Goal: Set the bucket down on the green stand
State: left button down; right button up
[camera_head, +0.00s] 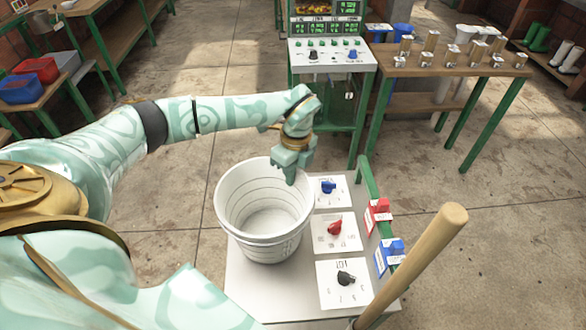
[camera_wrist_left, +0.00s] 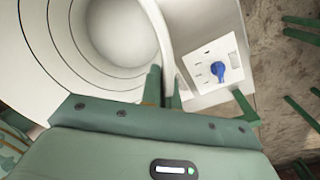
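A white ribbed bucket (camera_head: 237,221) stands upright and looks empty, at or just above a white-topped stand (camera_head: 240,283) with a green rail (camera_head: 369,186). I cannot tell if its base touches the top. My left gripper (camera_head: 291,172) is at the bucket's right rim. In the left wrist view the fingers (camera_wrist_left: 163,88) sit close together with the bucket wall (camera_wrist_left: 161,30) between them, one inside and one outside, so it looks shut on the rim. My right gripper is not in view. A taller green-framed stand (camera_head: 361,130) is behind.
Blue (camera_head: 328,187), red (camera_head: 334,228) and black (camera_head: 345,279) knobs on plates line the stand top right of the bucket. A wooden handle (camera_head: 415,260) rises at front right. A control panel (camera_head: 332,55) and a wooden table (camera_head: 450,62) stand behind. Floor left of the bucket is clear.

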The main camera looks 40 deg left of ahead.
pick_arm(q)
jog(key=shift+f, duration=0.3)
jog(key=c, duration=1.6)
grip_release()
jog(key=r+p, duration=0.1)
jog(key=r, duration=0.4)
jog(key=w+r+p, duration=0.1)
jog(key=r, duration=0.4)
jog(key=r+p, duration=0.1)
jog(key=r, duration=0.5)
jog(key=shift+w+r, duration=0.1)
jog(key=shift+w, duration=0.3)
jog(key=shift+s+d, duration=0.1)
